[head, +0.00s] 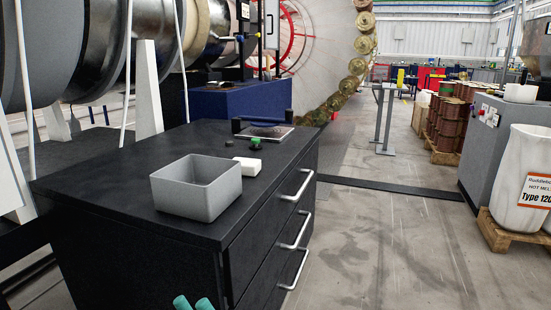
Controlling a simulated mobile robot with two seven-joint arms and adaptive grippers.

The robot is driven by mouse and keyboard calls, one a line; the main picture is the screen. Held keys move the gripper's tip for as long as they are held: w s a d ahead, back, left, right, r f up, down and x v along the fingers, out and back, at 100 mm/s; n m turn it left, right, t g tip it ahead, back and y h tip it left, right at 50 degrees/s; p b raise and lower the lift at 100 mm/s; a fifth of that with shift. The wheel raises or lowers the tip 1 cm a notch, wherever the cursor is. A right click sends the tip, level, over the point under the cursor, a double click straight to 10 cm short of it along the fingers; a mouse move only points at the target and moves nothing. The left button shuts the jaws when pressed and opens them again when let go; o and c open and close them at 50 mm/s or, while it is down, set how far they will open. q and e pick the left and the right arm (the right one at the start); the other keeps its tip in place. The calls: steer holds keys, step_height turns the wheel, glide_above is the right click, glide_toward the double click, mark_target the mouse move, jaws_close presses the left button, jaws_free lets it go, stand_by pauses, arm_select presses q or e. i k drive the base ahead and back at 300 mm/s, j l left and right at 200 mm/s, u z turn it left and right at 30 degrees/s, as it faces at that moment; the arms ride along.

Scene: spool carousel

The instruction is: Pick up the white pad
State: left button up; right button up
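The white pad (248,166) is a small white block with rounded edges. It lies on the black top of a drawer cabinet (120,165), just behind and right of an open grey bin (205,203). Two teal rounded tips (192,303) show at the bottom edge, in front of the cabinet and well below its top. They look like the fingertips of my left gripper, a small gap apart, with the rest cut off by the frame. They are far from the pad. My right gripper is not in view.
Silver handles (297,185) stick out from the cabinet's right side.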

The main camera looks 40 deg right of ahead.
mark_target(250, 167)
steer(key=z, duration=1)
steer(key=i+l, duration=0.1)
